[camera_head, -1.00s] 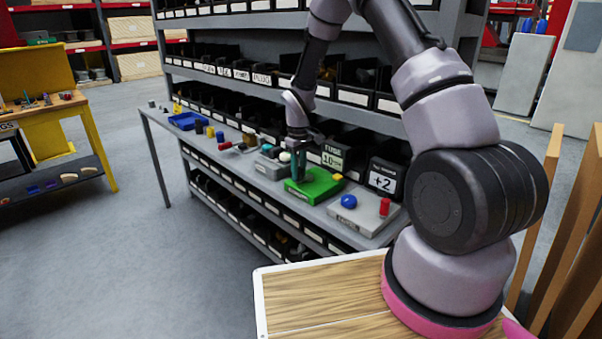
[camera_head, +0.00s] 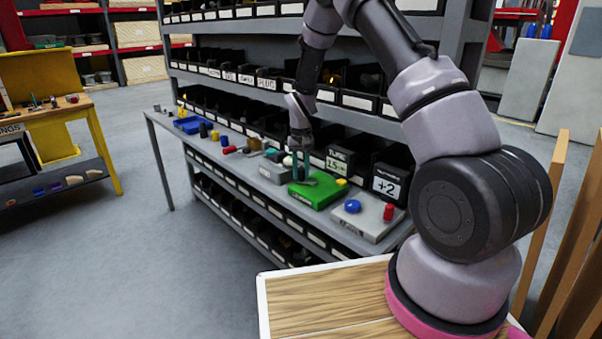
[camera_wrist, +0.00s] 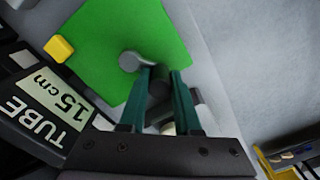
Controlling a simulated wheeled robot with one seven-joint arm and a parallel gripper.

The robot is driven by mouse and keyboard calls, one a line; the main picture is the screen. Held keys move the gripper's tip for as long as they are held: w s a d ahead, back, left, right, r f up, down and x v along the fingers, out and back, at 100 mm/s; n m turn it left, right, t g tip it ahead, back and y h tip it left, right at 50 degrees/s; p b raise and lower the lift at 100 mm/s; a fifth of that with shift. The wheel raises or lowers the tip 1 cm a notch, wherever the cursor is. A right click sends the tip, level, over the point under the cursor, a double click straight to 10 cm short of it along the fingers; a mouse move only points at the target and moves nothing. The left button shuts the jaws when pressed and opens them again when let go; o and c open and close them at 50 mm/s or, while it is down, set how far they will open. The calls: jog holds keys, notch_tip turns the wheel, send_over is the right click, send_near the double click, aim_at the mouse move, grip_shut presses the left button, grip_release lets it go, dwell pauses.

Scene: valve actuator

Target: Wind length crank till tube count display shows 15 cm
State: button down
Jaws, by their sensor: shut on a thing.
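The green crank box (camera_head: 318,193) sits on the bench shelf and fills the top of the wrist view (camera_wrist: 110,40). The length crank (camera_wrist: 130,62) is a grey arm on its top with a dark upright handle (camera_wrist: 158,84). My gripper (camera_wrist: 161,74) has its teal fingers shut on that handle; in the head view my gripper (camera_head: 301,170) is over the box. The tube count display (camera_wrist: 64,98) reads "TUBE 15 cm" in the wrist view. In the head view the display (camera_head: 339,163) stands behind the box.
A yellow button (camera_wrist: 59,48) is at the box's corner by the display. To the right are a grey panel (camera_head: 374,224) with blue and red knobs and a second display (camera_head: 388,185) reading "+2". Coloured parts and a blue tray (camera_head: 190,126) lie to the left.

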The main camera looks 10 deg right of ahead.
aim_at(301, 168)
dwell(0.4)
jog(key=c, duration=0.6)
grip_release()
notch_tip(301, 168, up, 11)
jog(key=shift+f, duration=0.1)
